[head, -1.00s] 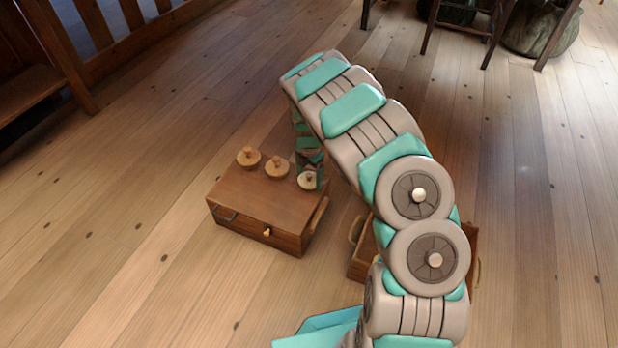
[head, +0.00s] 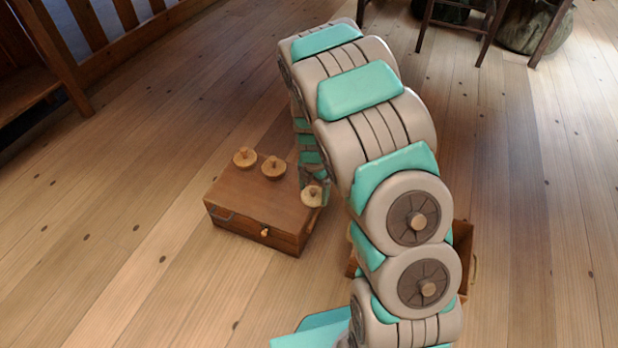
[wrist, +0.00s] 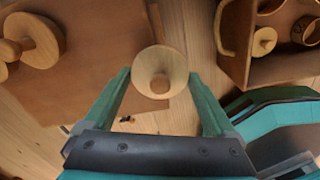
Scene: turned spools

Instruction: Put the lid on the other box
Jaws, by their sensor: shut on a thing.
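A brown wooden box (head: 250,205) with a flat lid-like top (head: 235,188) stands on the floor left of my arm. Two turned wooden spools (head: 245,157) (head: 273,167) sit on that top. My gripper (wrist: 160,88) is shut on a third pale spool (wrist: 160,62), which also shows in the head view (head: 311,196). This spool is at the right edge of the top; I cannot tell whether it touches it. The other box (head: 463,243) is open, mostly hidden behind my arm. In the wrist view its handle (wrist: 226,28) shows, with several spools inside (wrist: 264,41).
Plank floor (head: 130,255) is clear left of and in front of the closed box. A narrow floor gap lies between the boxes. Dark wooden furniture (head: 60,60) stands at the back left, and chair legs (head: 490,35) and a sack (head: 535,25) at the back right.

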